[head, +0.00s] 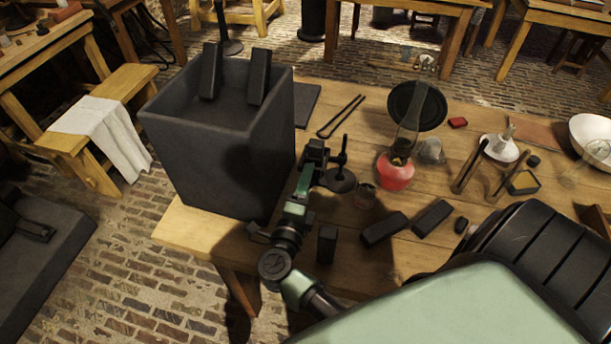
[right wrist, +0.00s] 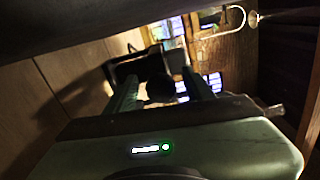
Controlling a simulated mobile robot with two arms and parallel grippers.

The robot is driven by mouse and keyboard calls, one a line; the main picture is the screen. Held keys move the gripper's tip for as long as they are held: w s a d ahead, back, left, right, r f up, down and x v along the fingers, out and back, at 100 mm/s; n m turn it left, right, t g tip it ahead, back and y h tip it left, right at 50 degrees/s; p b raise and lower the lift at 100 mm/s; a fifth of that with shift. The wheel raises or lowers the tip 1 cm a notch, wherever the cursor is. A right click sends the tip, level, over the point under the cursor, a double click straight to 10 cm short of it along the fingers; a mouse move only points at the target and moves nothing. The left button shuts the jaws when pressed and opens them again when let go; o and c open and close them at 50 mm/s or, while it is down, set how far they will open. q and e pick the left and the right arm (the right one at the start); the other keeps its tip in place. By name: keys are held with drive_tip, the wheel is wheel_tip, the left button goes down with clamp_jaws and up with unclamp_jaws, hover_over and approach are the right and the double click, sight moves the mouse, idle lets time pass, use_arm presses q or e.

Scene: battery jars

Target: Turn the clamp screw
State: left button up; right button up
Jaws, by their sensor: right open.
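My right gripper (head: 308,168) reaches up from the bottom of the head view, close beside the right wall of the large dark grey jar (head: 205,170). In the right wrist view its two green fingers (right wrist: 160,82) stand apart, with a dark rounded piece (right wrist: 160,90) showing between them; I cannot tell whether they touch it. A dark bracket-like shape shows beyond the left finger. A small black stand (head: 341,178) with a round base is just right of the gripper in the head view. I cannot clearly make out the clamp screw. My left gripper is out of view.
Two dark plates (head: 259,78) stick up from the jar. Dark blocks (head: 384,230) lie on the wooden table (head: 235,238) near its front. A red-based lamp (head: 396,174) and a round black disc (head: 418,104) stand to the right. A pair of tongs (head: 341,117) lies behind.

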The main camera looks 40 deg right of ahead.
drive_tip(key=c, duration=0.3)
clamp_jaws()
drive_tip(key=shift+r+p, duration=0.15)
drive_tip(key=shift+p, duration=0.3)
drive_tip(key=n+p, duration=0.2)
drive_tip(key=shift+r+n, duration=0.1)
drive_tip(key=shift+n, duration=0.2)
drive_tip(key=shift+n+p, duration=0.4)
drive_tip(key=shift+p, duration=0.2)
drive_tip(key=shift+a+f+n, duration=0.1)
drive_tip(key=shift+f+n, duration=0.2)
drive_tip(key=shift+n, duration=0.1)
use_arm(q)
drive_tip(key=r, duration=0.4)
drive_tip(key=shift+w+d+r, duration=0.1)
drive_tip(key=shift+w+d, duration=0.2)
use_arm(e)
drive_tip(key=shift+o, duration=1.5)
unclamp_jaws()
